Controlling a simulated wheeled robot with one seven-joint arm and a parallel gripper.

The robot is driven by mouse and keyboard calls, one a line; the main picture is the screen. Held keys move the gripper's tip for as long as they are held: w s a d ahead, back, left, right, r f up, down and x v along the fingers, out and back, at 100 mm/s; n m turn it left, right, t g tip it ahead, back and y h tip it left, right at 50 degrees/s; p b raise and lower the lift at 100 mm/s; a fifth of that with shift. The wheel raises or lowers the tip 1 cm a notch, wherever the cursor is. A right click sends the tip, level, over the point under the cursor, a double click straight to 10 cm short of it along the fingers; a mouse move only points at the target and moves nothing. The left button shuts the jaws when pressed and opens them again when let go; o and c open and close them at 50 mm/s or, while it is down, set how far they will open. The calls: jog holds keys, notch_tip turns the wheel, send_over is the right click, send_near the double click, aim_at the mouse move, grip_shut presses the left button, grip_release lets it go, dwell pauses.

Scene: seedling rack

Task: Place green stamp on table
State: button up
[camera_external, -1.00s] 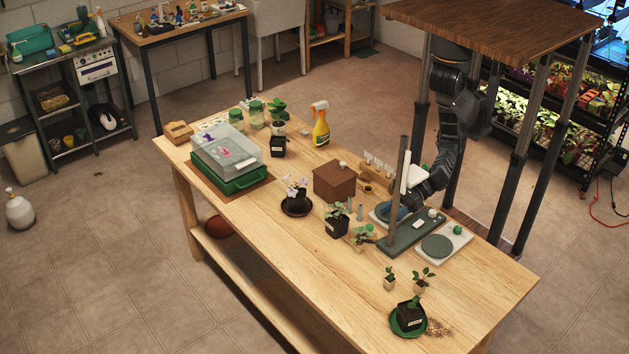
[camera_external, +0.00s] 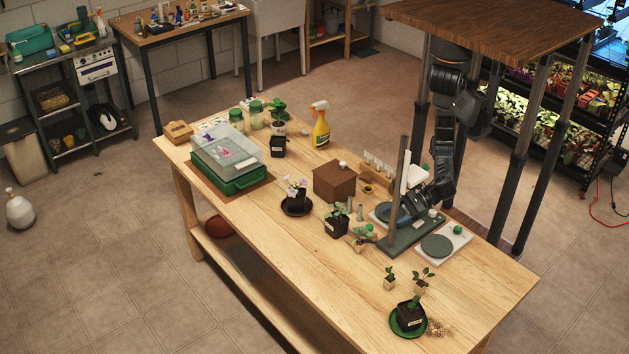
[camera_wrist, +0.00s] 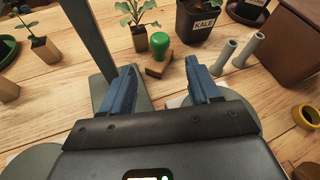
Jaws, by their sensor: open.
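The green stamp (camera_wrist: 160,46) has a rounded green handle on a small wooden base. In the wrist view it stands upright on the wooden table (camera_wrist: 64,84), just beyond my fingertips. In the external view its green top (camera_external: 372,229) shows beside a small seedling, and its base is mostly hidden. My gripper (camera_wrist: 160,84) is open, its two blue fingers apart with nothing between them. In the external view my gripper (camera_external: 397,211) is low over the flat bases, behind the upright post and partly hidden by it.
A dark green base with a tall post (camera_external: 398,190) stands close to my gripper. A labelled kale pot (camera_wrist: 200,20), a wooden-potted seedling (camera_wrist: 140,36) and two grey tubes (camera_wrist: 238,54) surround the stamp. A brown box (camera_external: 334,181) stands left. The table's front middle is clear.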

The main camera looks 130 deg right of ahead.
aim_at(369, 233)
jog(key=shift+w+a+n+h, duration=0.35)
jog(key=shift+w+n+h, duration=0.2)
jog(key=shift+n, duration=0.15)
jog(key=shift+w+d+f, duration=0.15)
jog(key=shift+w+d, duration=0.05)
jog(key=shift+w, duration=0.1)
jog(key=shift+x, duration=3.45)
jog(key=shift+d, duration=0.15)
jog(key=shift+c, duration=0.3)
jog(key=shift+s, duration=0.1)
grip_shut()
